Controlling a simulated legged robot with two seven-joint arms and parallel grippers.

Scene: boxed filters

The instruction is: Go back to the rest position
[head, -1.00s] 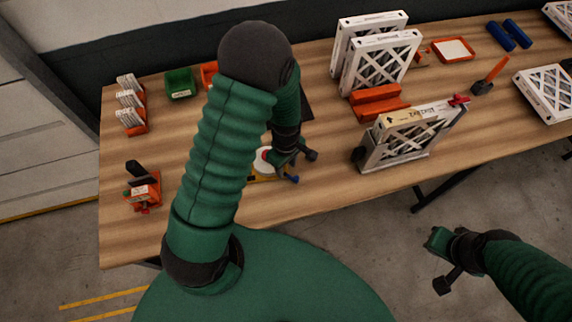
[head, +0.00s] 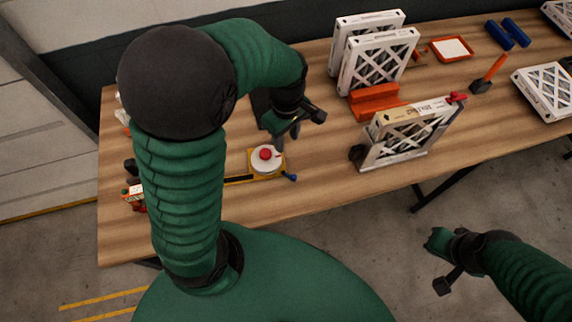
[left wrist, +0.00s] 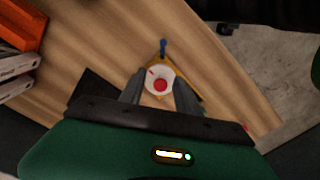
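My left gripper (head: 297,126) is open and empty above the table. Its two spread fingers also show in the left wrist view (left wrist: 160,95). Below it on the table is a yellow-based device (head: 265,160) with a white round top and a red knob, apart from the fingers. It shows between the fingers in the left wrist view (left wrist: 160,84). My right gripper (head: 440,262) hangs over the floor in front of the table, with its fingers apart and nothing between them. A boxed filter (head: 412,135) stands upright near the table's front edge, with a red clip on its top corner.
Two white-framed filters (head: 376,60) stand behind an orange block (head: 376,101). An orange tray (head: 451,49), blue rolls (head: 507,34), an orange-handled tool (head: 489,73) and a filter lying flat (head: 548,90) are on the right. My left arm hides much of the table's left end.

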